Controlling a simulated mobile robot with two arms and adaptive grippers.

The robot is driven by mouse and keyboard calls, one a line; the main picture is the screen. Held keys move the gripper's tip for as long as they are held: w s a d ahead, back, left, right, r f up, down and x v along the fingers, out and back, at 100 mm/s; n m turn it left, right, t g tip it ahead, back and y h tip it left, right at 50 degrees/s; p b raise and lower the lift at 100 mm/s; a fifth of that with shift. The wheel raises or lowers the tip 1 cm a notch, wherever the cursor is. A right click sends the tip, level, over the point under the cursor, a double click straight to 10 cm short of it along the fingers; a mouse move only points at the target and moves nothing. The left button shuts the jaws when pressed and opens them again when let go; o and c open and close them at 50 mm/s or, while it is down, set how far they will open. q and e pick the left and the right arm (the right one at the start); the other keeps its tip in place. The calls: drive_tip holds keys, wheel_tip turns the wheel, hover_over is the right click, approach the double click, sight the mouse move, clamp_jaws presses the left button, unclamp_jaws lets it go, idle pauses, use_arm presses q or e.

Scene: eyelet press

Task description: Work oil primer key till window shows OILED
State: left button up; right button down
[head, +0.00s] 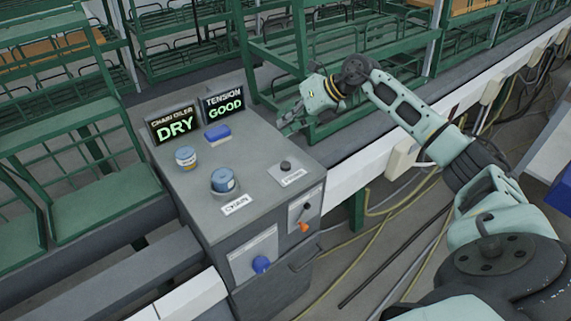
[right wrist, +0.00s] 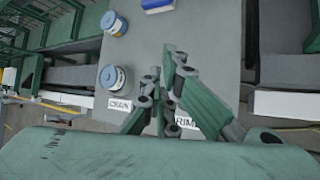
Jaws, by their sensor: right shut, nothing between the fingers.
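The chain oiler window (head: 174,125) on the grey console reads DRY in green. The primer key (head: 286,166) is a small dark round button on the right of the console top, with a PRIME label (head: 293,178) in front of it. My right gripper (head: 287,128) is shut and empty. It shows beyond the key towards the console's back right, apart from it in the head view. In the right wrist view its fingers (right wrist: 163,75) are together over the console top and partly cover the PRIME label (right wrist: 187,123); the key is hidden there. My left gripper is not in view.
A tension window (head: 224,106) reads GOOD. Green racks stand behind.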

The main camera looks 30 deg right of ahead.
drive_tip(key=b, duration=0.6)
hover_over(286, 166)
drive_tip(key=w+d, duration=0.1)
drive_tip(key=w, duration=0.1)
drive_tip(key=f, duration=0.8)
drive_tip(key=shift+w+d, duration=0.15)
drive_tip(key=shift+d, duration=0.05)
drive_tip(key=shift+f, duration=0.45)
drive_tip(key=shift+f+b, duration=0.3)
drive_tip(key=shift+f, duration=0.1)
drive_tip(key=shift+f+b, duration=0.4)
drive_tip(key=shift+f, duration=0.2)
idle(0.6)
drive_tip(key=shift+r, duration=0.15)
drive_tip(key=shift+r+p, duration=0.7)
drive_tip(key=shift+r, duration=0.15)
